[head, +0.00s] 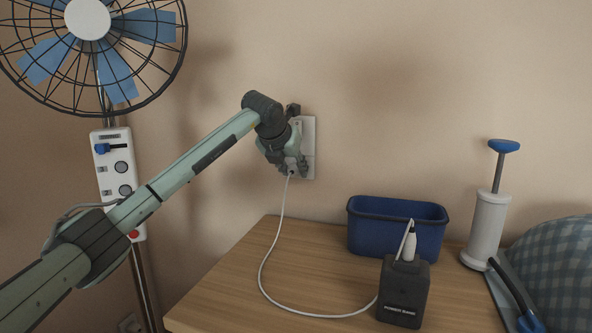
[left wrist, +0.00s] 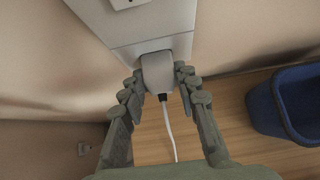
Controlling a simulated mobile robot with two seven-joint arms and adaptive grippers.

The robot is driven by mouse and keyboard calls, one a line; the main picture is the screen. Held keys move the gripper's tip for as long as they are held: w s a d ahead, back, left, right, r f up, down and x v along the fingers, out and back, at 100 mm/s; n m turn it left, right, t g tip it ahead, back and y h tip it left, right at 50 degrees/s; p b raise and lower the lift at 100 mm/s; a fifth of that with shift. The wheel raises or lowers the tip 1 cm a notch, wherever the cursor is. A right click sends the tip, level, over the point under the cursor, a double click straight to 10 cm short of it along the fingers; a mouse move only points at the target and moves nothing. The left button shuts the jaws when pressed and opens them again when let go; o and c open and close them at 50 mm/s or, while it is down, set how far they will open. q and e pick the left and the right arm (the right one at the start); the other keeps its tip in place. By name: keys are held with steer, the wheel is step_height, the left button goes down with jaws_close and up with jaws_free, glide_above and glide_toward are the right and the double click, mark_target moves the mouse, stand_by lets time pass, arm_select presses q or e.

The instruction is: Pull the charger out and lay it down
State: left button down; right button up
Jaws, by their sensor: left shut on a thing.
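The charger (left wrist: 158,75) is a small light grey block with a white cable (head: 263,270) running from it. It sits against the white wall socket plate (head: 309,150), and I cannot see any gap between them. My left gripper (head: 291,166) is shut on the charger, one finger on each side, as the left wrist view (left wrist: 160,90) also shows. In the head view the gripper hides most of the charger. The cable hangs down to the wooden table (head: 230,290) and runs to a dark power bank (head: 404,295). My right gripper is not in view.
A blue bin (head: 375,240) stands behind the power bank. A white pump with a blue handle (head: 487,225) and a checked blue cloth (head: 550,265) are at the right. A fan (head: 88,20) stands at the left. The table's left part is clear except for the cable.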

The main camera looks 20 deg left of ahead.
arm_select(q)
steer(key=shift+s+b, duration=1.55)
steer(key=shift+s, duration=0.95)
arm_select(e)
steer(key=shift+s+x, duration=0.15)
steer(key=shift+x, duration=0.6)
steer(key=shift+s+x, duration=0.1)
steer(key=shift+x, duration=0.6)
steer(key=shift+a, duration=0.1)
